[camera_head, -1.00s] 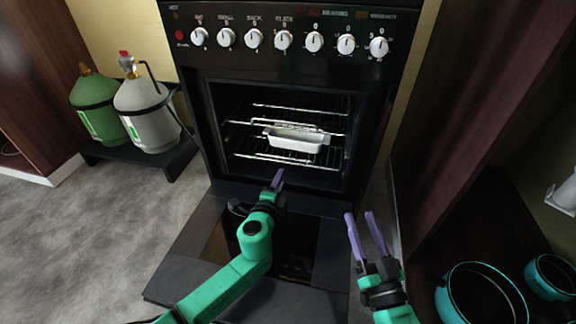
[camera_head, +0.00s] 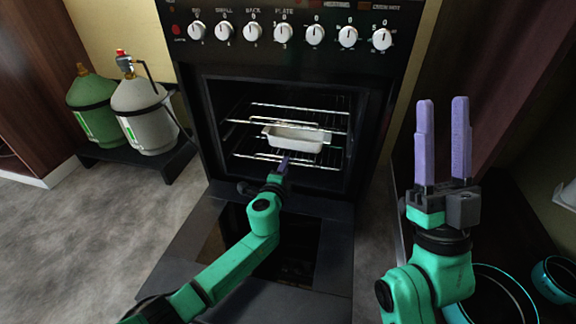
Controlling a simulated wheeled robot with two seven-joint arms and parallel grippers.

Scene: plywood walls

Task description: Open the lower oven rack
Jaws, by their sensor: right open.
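The oven (camera_head: 210,110) stands in front of me with its door (camera_head: 325,245) folded down flat. Inside are an upper rack (camera_head: 300,106) and a lower rack (camera_head: 258,156). A white dish (camera_head: 294,139) sits inside at the level of the lower rack. My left gripper (camera_head: 285,160) points into the oven opening at the front of the lower rack. I cannot tell whether it touches the rack or how far its fingers are apart. My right gripper (camera_head: 442,140) is open and empty, raised to the right of the oven, with its fingers pointing up.
Knobs (camera_head: 316,34) line the oven's front panel. A green gas bottle (camera_head: 92,108) and a grey one (camera_head: 143,115) stand on a low black stand at the left. A dark cabinet (camera_head: 480,85) and pots (camera_head: 492,290) are on the right. Floor at the left is clear.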

